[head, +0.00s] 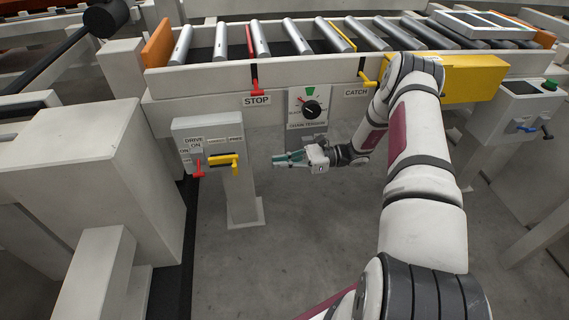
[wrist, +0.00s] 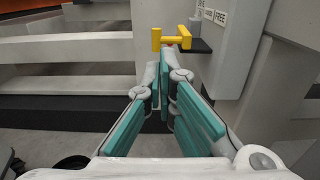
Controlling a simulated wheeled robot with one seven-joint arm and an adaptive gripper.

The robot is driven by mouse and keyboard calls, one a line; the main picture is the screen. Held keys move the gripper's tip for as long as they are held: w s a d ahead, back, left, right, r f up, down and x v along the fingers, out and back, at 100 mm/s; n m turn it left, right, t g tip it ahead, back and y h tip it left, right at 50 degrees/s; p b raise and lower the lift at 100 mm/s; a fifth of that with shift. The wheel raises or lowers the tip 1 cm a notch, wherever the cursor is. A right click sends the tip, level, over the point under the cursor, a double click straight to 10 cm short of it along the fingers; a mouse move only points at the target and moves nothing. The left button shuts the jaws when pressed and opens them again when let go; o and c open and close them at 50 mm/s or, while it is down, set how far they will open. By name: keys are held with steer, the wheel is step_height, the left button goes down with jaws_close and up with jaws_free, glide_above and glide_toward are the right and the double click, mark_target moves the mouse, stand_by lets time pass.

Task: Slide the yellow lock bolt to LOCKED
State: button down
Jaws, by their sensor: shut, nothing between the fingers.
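The yellow lock bolt (head: 222,160) sits on the front of a small grey panel box (head: 207,130), at the left of the head view. Its yellow handle hangs toward the right end of its dark slot, below small labels too fine to read there. My gripper (head: 277,160) is shut and empty, to the right of the bolt with a clear gap in the head view. Its teal fingers (wrist: 166,58) point toward the bolt.
A red lever (head: 198,169) is just left of the bolt, under DRIVE ON. A red STOP handle (head: 257,88), a black dial (head: 311,108) and a yellow CATCH handle (head: 367,80) lie along the conveyor front above. The space below the conveyor around my gripper is open.

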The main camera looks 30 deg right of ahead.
steer(key=b+x, duration=0.2)
steer(key=x, duration=0.7)
steer(key=shift+a+b, duration=0.35)
steer(key=shift+w, duration=0.1)
steer(key=p+x, duration=0.1)
steer(key=x, duration=0.4)
steer(key=shift+w+a, duration=0.15)
steer(key=shift+a, duration=0.25)
steer(key=p+v, duration=0.3)
steer(key=v, duration=1.1)
steer(key=shift+d, duration=0.1)
